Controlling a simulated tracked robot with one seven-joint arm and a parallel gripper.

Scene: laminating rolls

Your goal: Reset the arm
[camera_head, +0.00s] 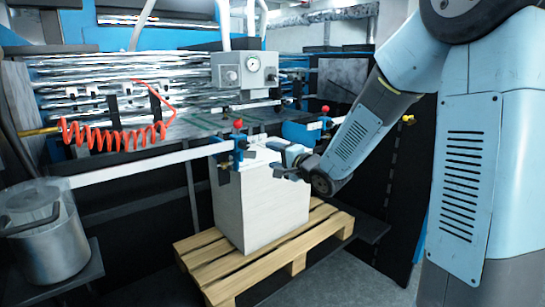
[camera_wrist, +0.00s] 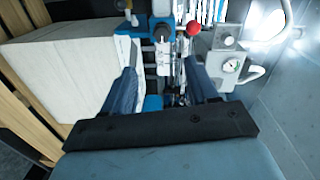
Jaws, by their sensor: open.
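My gripper (camera_head: 281,160) is at the middle of the head view, in front of the upper part of a white block-like stack (camera_head: 262,205). In the wrist view my gripper (camera_wrist: 162,84) has its two fingers spread apart. I see nothing held between them. Beyond the fingers are blue machine parts with a red knob (camera_wrist: 193,28). The stack's pale side also shows at the left of the wrist view (camera_wrist: 65,65). Whether the gripper touches the stack or the machine, I cannot tell.
The stack stands on a wooden pallet (camera_head: 222,273). A machine with shiny rollers (camera_head: 130,75), a coiled red hose (camera_head: 110,137) and a gauge box (camera_head: 244,71) lies behind. A metal pot (camera_head: 45,235) stands at the left. A white bar (camera_head: 140,166) crosses toward the stack. Grey floor shows at the lower right.

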